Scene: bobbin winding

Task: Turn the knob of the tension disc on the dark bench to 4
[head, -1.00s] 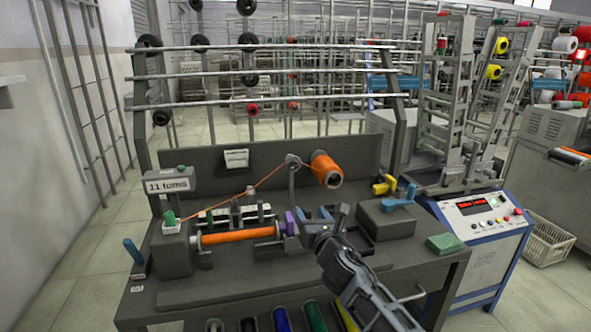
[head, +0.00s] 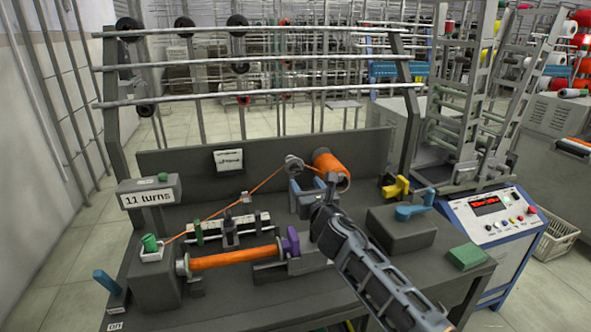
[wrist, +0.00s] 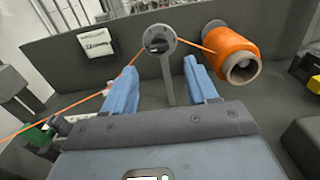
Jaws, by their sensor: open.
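The tension disc (head: 294,162) is a round grey disc on a thin post at the back of the dark bench (head: 150,315). An orange thread runs past it. In the wrist view the disc (wrist: 160,40) faces me, with a dark knob (wrist: 157,45) at its middle; I cannot read its setting. My gripper (head: 304,186) has blue fingers, open and empty. In the wrist view, my gripper (wrist: 160,68) has one finger on each side of the post, with the disc just beyond the fingertips. I see no contact.
An orange thread cone (head: 332,170) stands close right of the disc. A winder with an orange bobbin (head: 235,257) lies at front left.

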